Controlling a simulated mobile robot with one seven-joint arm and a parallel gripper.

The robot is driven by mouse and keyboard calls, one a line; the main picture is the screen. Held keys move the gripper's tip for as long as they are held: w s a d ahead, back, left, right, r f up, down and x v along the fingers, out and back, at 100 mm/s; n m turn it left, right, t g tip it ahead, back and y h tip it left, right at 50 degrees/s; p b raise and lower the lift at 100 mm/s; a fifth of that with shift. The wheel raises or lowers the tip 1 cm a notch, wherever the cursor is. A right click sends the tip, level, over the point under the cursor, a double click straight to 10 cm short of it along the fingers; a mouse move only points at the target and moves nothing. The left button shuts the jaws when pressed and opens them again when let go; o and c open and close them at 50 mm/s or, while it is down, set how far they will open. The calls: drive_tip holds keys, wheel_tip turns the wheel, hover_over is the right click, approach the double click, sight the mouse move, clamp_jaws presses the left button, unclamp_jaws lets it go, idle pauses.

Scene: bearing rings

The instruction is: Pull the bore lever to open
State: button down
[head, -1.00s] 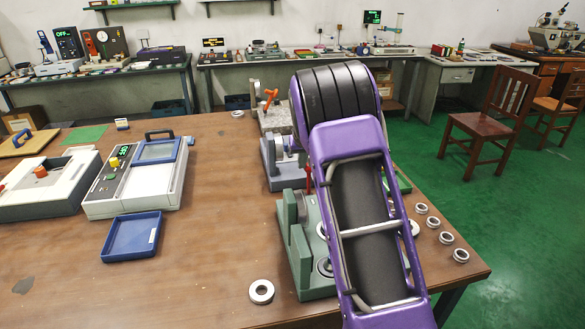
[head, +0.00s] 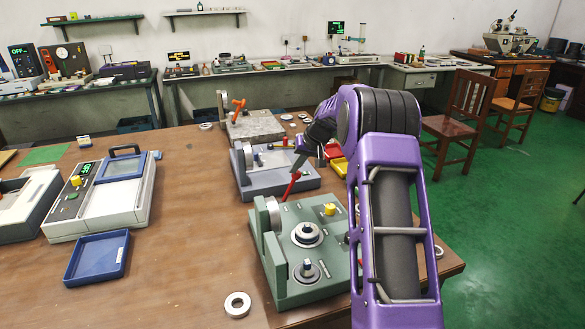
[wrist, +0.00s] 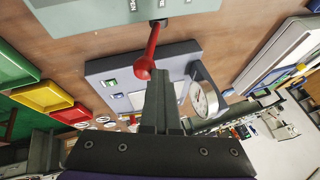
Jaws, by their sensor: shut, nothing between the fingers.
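The bore lever (head: 290,186) is a red rod with a ball knob on the green fixture (head: 262,262). It leans up and to the right in the head view. In the wrist view its red knob (wrist: 144,68) is beside the tips of my gripper (wrist: 158,78). Whether the fingers touch the knob I cannot tell.
A loose ring (head: 237,304) and a blue tray (head: 98,258) lie to the left. Yellow (wrist: 46,96) and red trays lie beyond. The table between is clear.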

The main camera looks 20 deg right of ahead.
drive_tip(key=shift+d, duration=0.25)
drive_tip(key=s+r+p, duration=0.1)
drive_tip(key=s+r, duration=0.4)
drive_tip(key=r, duration=0.6)
idle(0.5)
